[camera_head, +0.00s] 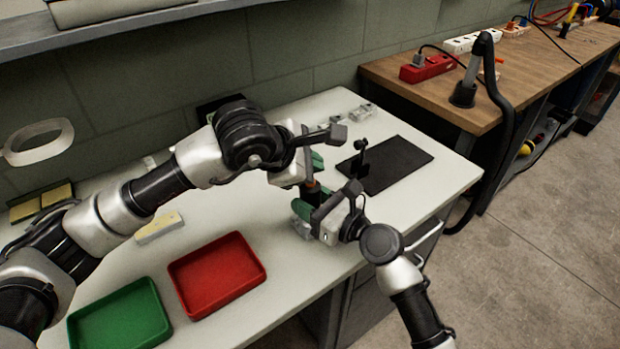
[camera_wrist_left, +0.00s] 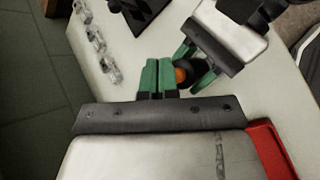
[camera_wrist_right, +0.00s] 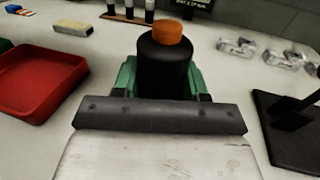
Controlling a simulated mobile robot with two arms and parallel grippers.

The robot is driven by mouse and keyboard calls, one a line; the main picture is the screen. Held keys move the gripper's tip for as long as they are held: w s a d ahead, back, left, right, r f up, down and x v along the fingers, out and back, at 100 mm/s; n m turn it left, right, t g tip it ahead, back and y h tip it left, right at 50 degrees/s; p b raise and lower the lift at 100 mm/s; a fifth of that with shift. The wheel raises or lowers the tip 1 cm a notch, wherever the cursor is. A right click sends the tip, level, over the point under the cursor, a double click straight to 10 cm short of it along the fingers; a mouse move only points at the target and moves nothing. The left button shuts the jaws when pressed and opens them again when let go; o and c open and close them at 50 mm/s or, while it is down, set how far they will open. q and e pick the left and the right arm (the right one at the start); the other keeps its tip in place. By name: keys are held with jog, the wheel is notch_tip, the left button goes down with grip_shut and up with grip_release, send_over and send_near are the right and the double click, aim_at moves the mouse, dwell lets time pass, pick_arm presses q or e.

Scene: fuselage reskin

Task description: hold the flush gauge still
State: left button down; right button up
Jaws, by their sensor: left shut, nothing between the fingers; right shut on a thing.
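The flush gauge, as I take it, is a black cylinder with an orange cap (camera_wrist_right: 166,60), standing upright in the right wrist view. My right gripper (camera_wrist_right: 165,85) is shut on its body, a green finger on each side. In the head view the gauge (camera_head: 312,187) is partly hidden between the grippers, and my right gripper (camera_head: 311,203) reaches it from the lower right. My left gripper (camera_head: 317,160) is shut and empty just beyond it. In the left wrist view its green fingers (camera_wrist_left: 158,76) are together, close beside the orange cap (camera_wrist_left: 181,75); I cannot tell whether they touch.
A red tray (camera_head: 217,275) and a green tray (camera_head: 120,318) stand at the bench's front left. A dark plate with a small stand (camera_head: 405,162) lies to the right. Several clear pieces (camera_wrist_right: 290,58) are at the back. A yellowish block (camera_head: 160,227) lies left.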

pick_arm(q)
jog(key=shift+r, duration=2.45)
pick_arm(e)
jog(key=o, duration=1.2)
